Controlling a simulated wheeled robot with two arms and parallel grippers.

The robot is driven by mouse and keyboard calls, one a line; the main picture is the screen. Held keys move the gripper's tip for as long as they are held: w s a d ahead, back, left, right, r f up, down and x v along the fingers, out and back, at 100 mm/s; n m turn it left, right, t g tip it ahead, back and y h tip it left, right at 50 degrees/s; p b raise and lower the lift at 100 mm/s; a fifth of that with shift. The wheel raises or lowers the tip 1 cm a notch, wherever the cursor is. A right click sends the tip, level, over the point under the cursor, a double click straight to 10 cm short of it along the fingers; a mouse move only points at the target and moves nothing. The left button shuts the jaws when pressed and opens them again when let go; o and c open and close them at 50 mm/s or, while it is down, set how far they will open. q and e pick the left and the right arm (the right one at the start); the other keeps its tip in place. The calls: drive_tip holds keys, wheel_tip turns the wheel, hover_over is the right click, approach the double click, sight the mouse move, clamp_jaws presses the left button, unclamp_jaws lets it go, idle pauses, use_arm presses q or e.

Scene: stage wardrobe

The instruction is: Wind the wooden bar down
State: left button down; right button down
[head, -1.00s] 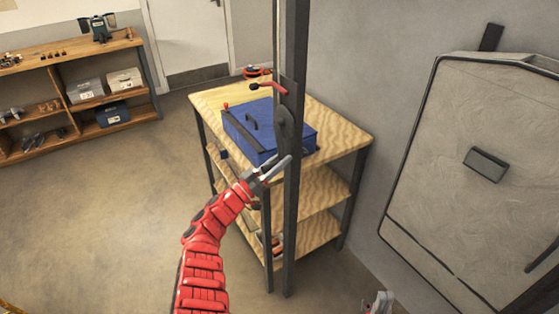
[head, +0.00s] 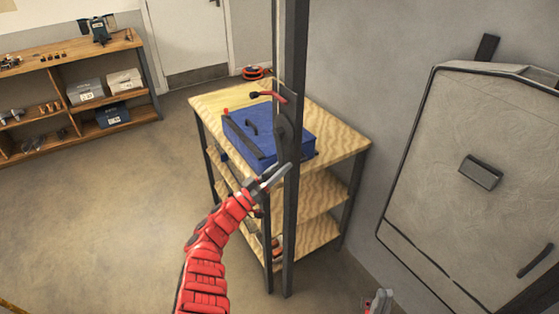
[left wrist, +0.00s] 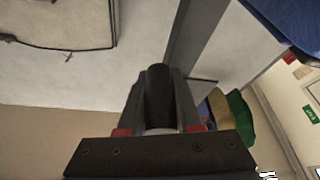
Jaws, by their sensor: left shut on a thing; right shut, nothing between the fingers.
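My left gripper (head: 276,176) reaches in beside a tall dark upright post (head: 292,220). A dark fitting (head: 284,135) is on the post just above it. In the left wrist view a black cylindrical grip (left wrist: 160,92) sits between the fingers, and they are shut on it. A red lever (head: 270,96) with a dark end sticks out left of the post, higher up. My right gripper (head: 380,301) shows only in part at the bottom edge, shut and empty. I cannot make out the wooden bar in either view.
A wooden shelf table (head: 345,140) with a blue case (head: 300,130) stands right behind the post. A grey panel (head: 440,140) with a dark handle is on the right wall. Low shelves (head: 60,60) are at the far left. The floor on the left is clear.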

use_arm(q)
drive_tip(key=s+d+r+n+t+y+p, duration=0.1)
drive_tip(key=s+d+r+n+y+p, duration=0.1)
drive_tip(key=p, duration=1.1)
drive_tip(key=s+r+n, duration=0.1)
drive_tip(key=r+n, duration=0.1)
drive_tip(key=shift+s+d+n, duration=0.3)
drive_tip(key=shift+s+d, duration=0.05)
drive_tip(key=shift+d, duration=0.05)
drive_tip(key=c, duration=0.6)
unclamp_jaws()
drive_tip(key=shift+s, duration=0.2)
drive_tip(key=shift+f, duration=0.2)
drive_tip(key=b+v, duration=0.3)
drive_tip(key=v, duration=1.4)
